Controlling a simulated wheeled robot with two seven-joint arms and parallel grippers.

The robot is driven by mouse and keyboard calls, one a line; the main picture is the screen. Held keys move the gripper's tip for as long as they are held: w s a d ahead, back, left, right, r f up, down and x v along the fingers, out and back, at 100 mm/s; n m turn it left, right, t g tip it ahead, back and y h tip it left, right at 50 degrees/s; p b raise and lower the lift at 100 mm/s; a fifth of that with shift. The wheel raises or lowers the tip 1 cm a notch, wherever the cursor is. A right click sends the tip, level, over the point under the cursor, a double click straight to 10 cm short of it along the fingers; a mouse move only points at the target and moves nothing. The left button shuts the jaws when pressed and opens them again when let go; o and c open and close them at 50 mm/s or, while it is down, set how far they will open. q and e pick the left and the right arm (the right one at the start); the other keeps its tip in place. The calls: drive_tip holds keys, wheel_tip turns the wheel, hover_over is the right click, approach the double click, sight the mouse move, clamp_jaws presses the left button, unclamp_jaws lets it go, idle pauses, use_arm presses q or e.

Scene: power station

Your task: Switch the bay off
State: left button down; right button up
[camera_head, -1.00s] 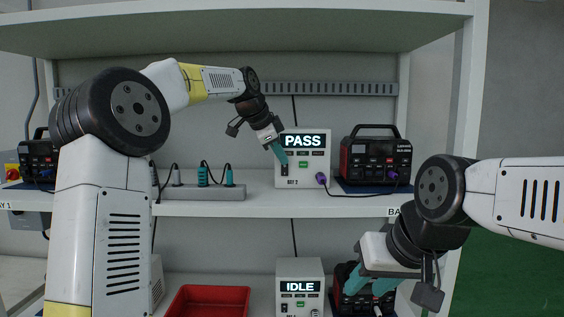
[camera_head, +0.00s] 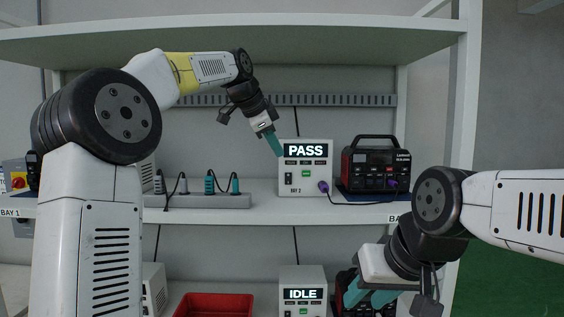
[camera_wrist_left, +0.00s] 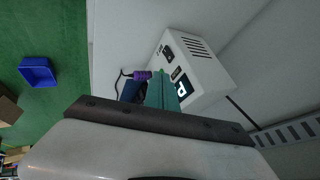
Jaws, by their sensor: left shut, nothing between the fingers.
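The bay 2 tester (camera_head: 306,165) is a white box on the middle shelf. Its display reads PASS. A black rocker switch (camera_head: 289,179) sits at its lower left; the setting is too small to tell. A purple plug (camera_head: 323,187) is at its lower right, with a cable to the black and red power station (camera_head: 375,165). My left gripper (camera_head: 274,145) is shut and empty, its tips by the tester's upper left edge, above the switch. In the left wrist view its teal fingers (camera_wrist_left: 162,92) hide part of the tester (camera_wrist_left: 205,75). My right gripper (camera_head: 368,296) appears open at the lower shelf.
A grey socket strip (camera_head: 200,201) with plugs lies left of the tester. Below stand a second tester (camera_head: 302,283) reading IDLE, a red tray (camera_head: 213,306) and a partly hidden power station beside my right gripper. The upper shelf (camera_head: 240,42) overhangs my left arm.

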use_arm(q)
drive_tip(key=v, duration=0.3)
drive_tip(key=shift+w+a+r, duration=0.15)
drive_tip(key=shift+w+r, duration=0.1)
drive_tip(key=shift+r, duration=0.15)
